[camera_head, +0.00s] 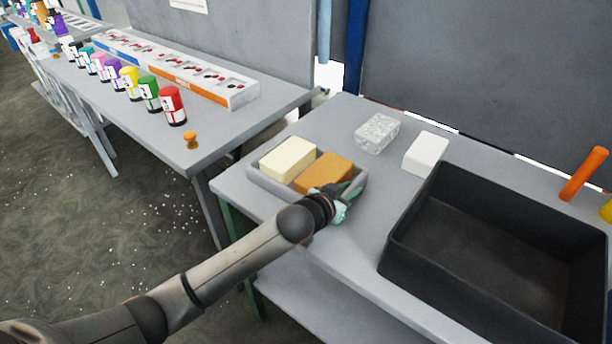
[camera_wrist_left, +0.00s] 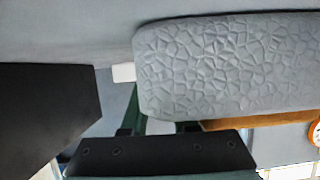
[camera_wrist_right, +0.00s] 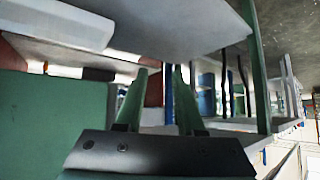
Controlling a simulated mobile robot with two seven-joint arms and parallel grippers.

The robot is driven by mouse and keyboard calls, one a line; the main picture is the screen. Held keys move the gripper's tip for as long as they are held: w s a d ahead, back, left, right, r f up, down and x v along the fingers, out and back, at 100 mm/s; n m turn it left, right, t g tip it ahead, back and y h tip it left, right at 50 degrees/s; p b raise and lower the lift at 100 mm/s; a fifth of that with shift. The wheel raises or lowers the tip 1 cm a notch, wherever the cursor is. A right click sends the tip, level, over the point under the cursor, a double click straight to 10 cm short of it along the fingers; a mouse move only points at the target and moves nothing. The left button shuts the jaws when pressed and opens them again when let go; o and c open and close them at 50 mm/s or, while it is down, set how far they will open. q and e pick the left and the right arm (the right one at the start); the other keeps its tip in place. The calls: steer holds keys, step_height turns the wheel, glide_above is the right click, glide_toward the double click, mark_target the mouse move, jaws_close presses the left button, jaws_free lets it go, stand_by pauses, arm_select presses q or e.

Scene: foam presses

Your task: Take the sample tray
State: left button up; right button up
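The sample tray (camera_head: 262,186) is a shallow grey tray on the near left part of the right-hand table. It holds a cream block (camera_head: 288,157) and an orange-brown block (camera_head: 325,172) side by side. My left gripper (camera_head: 343,203) is at the tray's near right corner, its pale green fingers apart. In the left wrist view the tray's textured grey wall (camera_wrist_left: 225,65) is close in front and hides part of the fingers; I cannot tell whether they touch it. My right gripper (camera_wrist_right: 161,75) is open and empty, outside the head view.
A large black bin (camera_head: 480,260) fills the table's right side. A clear textured block (camera_head: 377,133) and a white block (camera_head: 425,153) lie behind. The left table (camera_head: 150,128) carries coloured canisters and a long box, with a floor gap between tables.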

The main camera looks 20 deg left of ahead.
arm_select(q)
jaws_close()
steer(key=shift+r, duration=0.1)
stand_by(0.5)
